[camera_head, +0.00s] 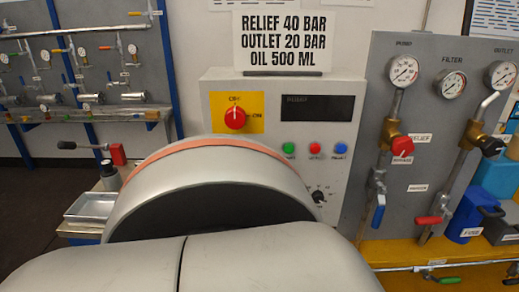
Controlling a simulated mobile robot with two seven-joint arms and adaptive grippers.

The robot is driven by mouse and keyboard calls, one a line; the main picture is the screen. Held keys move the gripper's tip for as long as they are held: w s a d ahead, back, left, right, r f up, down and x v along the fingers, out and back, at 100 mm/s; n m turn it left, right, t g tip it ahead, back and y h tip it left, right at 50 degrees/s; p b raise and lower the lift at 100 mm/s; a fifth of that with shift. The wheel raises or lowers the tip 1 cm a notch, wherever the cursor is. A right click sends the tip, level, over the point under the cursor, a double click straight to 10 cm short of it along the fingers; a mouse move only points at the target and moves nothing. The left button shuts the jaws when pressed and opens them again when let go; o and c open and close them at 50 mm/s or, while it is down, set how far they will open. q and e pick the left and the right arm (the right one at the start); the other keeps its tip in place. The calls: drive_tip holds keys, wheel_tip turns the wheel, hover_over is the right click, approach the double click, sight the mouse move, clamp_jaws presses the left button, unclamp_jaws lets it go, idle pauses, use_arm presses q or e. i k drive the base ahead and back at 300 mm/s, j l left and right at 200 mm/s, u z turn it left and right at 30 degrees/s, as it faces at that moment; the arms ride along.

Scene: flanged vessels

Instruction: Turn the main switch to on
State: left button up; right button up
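The main switch is a red rotary knob (235,118) on a yellow plate (214,124) at the upper left of a light grey control box (218,92). A label above the knob seems to read OFF, and one to its right seems to read ON. A small pale mark at the knob's top points up, toward the upper label. Large silver parts of my own arm, one with an orange band, fill the lower middle and cover the box's lower left. Neither gripper shows.
The box has a dark display (318,108), green (288,148), red (315,149) and blue (341,149) buttons and a black dial (318,196). A grey panel (420,120) with gauges and valves stands right. A metal tray (90,207) is left.

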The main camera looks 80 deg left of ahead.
sight(235, 117)
drive_tip(key=u, duration=2.35)
